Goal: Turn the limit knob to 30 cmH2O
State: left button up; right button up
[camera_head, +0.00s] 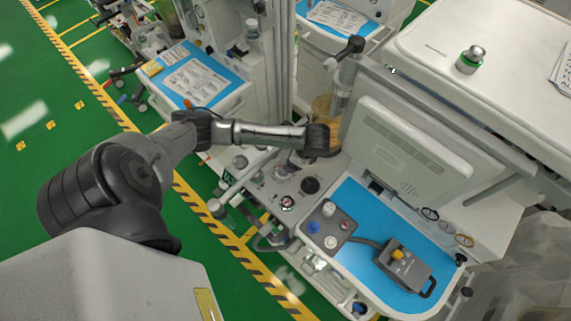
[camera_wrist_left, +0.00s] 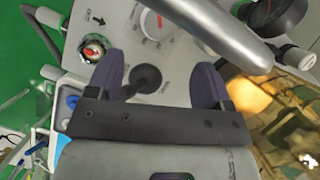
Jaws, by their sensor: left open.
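In the left wrist view, my left gripper (camera_wrist_left: 158,62) is open over the grey panel, its two dark purple fingers apart. A black knob (camera_wrist_left: 148,78) shows between the fingers, with a gap on both sides. Above it is a white dial (camera_wrist_left: 154,22) with red marks. Left of the fingers is a small red and white knob (camera_wrist_left: 92,48). The print is too small to tell which one is the limit knob or its setting. In the head view my left arm reaches over the panel (camera_head: 262,182) and hides my gripper's fingertips. My right gripper is not in view.
A pale tube (camera_wrist_left: 225,35) crosses the wrist view close to the fingers. An amber canister (camera_wrist_left: 265,105) stands to the right. In the head view, a monitor (camera_head: 405,145) rises right of the panel, and a blue worktop (camera_head: 365,210) holds a grey device (camera_head: 405,266).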

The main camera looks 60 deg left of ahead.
pick_arm(q)
jog(key=x, duration=0.8)
jog(key=shift+f+b, duration=0.25)
jog(key=shift+b, duration=0.05)
jog(key=shift+r, duration=0.1)
jog(key=c, duration=0.9)
